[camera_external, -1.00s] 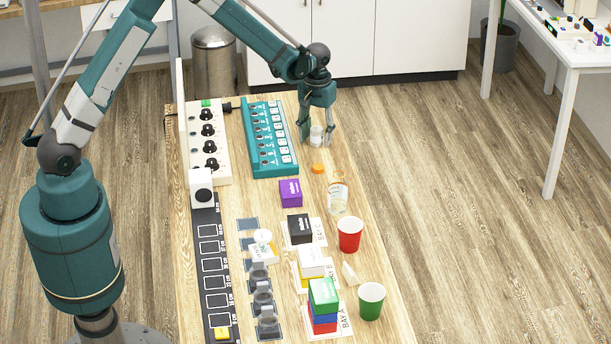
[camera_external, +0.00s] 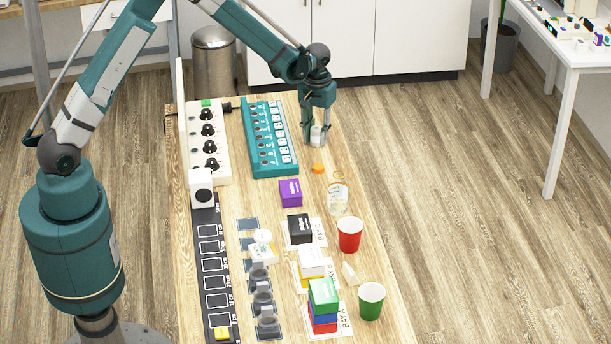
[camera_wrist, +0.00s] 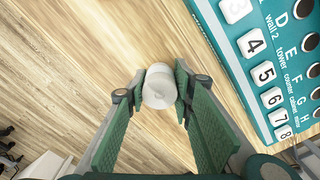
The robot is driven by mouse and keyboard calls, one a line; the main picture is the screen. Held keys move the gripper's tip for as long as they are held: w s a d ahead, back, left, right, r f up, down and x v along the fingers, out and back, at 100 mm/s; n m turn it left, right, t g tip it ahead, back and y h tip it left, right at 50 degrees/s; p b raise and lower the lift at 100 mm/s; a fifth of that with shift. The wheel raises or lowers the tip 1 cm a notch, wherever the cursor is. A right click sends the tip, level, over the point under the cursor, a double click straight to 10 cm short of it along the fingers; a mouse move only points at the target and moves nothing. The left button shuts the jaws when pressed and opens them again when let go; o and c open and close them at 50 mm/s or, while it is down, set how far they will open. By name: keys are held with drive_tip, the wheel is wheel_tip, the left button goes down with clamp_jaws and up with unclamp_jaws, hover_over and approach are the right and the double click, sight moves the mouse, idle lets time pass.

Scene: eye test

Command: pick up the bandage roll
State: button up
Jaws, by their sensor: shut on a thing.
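The bandage roll (camera_wrist: 159,87) is a small whitish cylinder. In the wrist view it sits between the fingertips of my gripper (camera_wrist: 158,95), with a finger pad close against each side. In the external view the roll (camera_external: 317,133) shows between the fingers of my gripper (camera_external: 316,138), at the far end of the table beside the teal panel. My gripper points down and is shut on the roll. I cannot tell whether the roll touches the table.
The teal numbered panel (camera_external: 268,138) lies just left of my gripper. An orange piece (camera_external: 318,169), a glass jar (camera_external: 338,199) and a purple box (camera_external: 290,193) stand nearer the camera. Red (camera_external: 349,235) and green (camera_external: 371,300) cups stand along the right edge.

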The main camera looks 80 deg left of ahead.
sight(317, 128)
drive_tip(key=shift+r, duration=0.15)
wheel_tip(317, 128, up, 10)
drive_tip(key=shift+f+p, duration=0.1)
drive_tip(key=shift+p, duration=0.55)
